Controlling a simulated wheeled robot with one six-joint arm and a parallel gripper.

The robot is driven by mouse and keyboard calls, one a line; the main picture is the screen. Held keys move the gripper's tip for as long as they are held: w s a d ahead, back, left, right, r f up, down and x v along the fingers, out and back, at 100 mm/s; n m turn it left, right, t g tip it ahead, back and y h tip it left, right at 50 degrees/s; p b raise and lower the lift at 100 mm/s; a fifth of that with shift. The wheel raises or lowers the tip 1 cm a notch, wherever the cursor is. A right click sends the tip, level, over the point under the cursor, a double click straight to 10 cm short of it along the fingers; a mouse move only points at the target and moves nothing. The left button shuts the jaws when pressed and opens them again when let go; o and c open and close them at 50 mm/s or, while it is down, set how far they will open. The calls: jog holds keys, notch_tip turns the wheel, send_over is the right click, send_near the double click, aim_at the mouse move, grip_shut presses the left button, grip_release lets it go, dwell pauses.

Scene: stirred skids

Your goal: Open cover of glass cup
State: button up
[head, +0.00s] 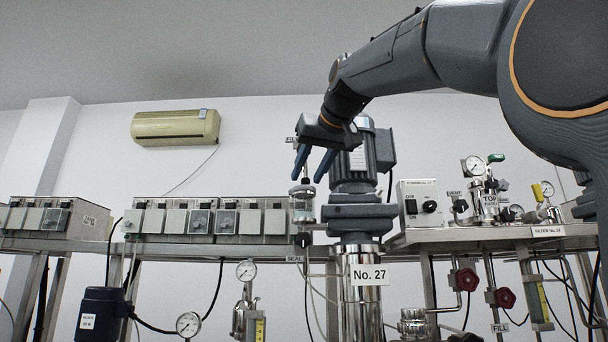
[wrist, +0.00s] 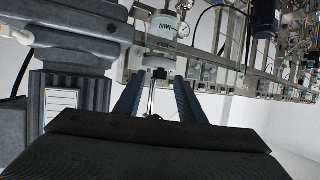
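The glass cup (head: 302,211) is a small clear cylinder beside the motor column, with metal fittings on top and a dark fitting below. Its cover (head: 302,190) sits on top. In the wrist view the cup (wrist: 163,28) appears upside down with dark level bands, and a small black part (wrist: 158,74) sits on a thin rod near the fingertips. My gripper (head: 308,179) has two blue fingers pointing down just above the cover. In the wrist view my gripper (wrist: 160,80) has its fingers apart on either side of the black part. Contact with the cover cannot be told.
The grey motor (head: 358,155) on the No. 27 column stands close to the right of the gripper. Grey switch boxes (head: 210,218) line the shelf to the left. A control box (head: 421,204) and gauges (head: 473,166) stand right. The space above the left shelf is clear.

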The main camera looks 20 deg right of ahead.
jog(key=shift+w, duration=0.1)
grip_shut()
jog(key=shift+a, duration=0.15)
jog(key=w+a+m+g+h+p, duration=0.2)
jog(key=a+m+g+h+p, duration=0.6)
jog(key=m+h+p, duration=0.5)
jog(key=shift+m+g+h+p, duration=0.4)
jog(key=shift+m+p, duration=0.55)
jog(key=shift+m, duration=0.05)
jog(key=shift+w+a+f, duration=0.1)
dwell(0.4)
